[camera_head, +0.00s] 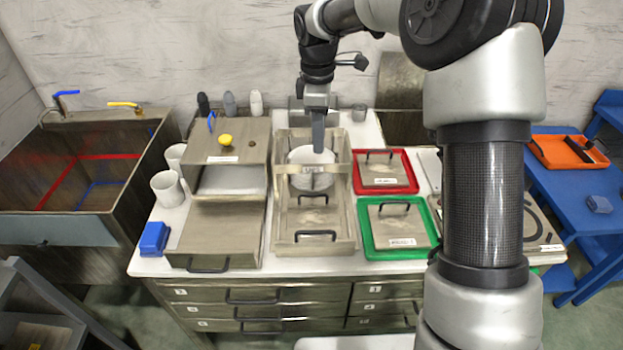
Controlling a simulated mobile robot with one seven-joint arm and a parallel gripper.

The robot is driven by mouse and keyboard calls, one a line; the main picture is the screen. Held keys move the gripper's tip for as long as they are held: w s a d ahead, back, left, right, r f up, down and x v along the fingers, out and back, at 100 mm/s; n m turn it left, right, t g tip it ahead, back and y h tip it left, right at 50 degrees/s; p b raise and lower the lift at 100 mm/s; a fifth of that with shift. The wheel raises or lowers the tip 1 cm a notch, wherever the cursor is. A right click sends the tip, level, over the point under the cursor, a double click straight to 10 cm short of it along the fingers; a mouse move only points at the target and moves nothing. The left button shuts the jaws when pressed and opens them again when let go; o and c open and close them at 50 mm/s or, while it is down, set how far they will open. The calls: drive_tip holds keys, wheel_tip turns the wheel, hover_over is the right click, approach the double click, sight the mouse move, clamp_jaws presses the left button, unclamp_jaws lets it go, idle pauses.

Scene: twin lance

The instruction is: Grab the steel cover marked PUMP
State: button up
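I cannot read PUMP for certain on any label. A steel cover (382,166) with a black handle and white label lies in the red tray (413,187). Another steel cover (398,224), also handled and labelled, lies in the green tray (366,235). My gripper (318,150) points down over the back part of the steel rack (345,228), left of both trays. It is at a white round thing (300,157) behind a small label (312,169) too blurred to read. Its fingers are seen edge-on, so their opening and any contact are unclear.
A steel box (215,220) with a yellow knob stands left of the rack. White cups (166,188) and a blue block (154,238) are at the worktop's left. My arm hides part of the right side. An orange tray (560,150) sits on a blue table (560,185).

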wheel_tip(320, 180, down, 5)
drive_tip(key=w+n, duration=0.1)
drive_tip(key=w, duration=0.1)
drive_tip(key=b, duration=0.1)
hover_over(313, 195)
drive_tip(key=shift+g, duration=0.3)
drive_tip(key=f, duration=1.1)
drive_tip(key=shift+w+d, duration=0.15)
drive_tip(key=shift+w, duration=0.15)
drive_tip(key=shift+s+f+b, duration=0.15)
drive_tip(key=shift+f+b, duration=0.2)
drive_tip(key=shift+f, duration=2.6)
drive_tip(key=shift+c, duration=0.5)
clamp_jaws()
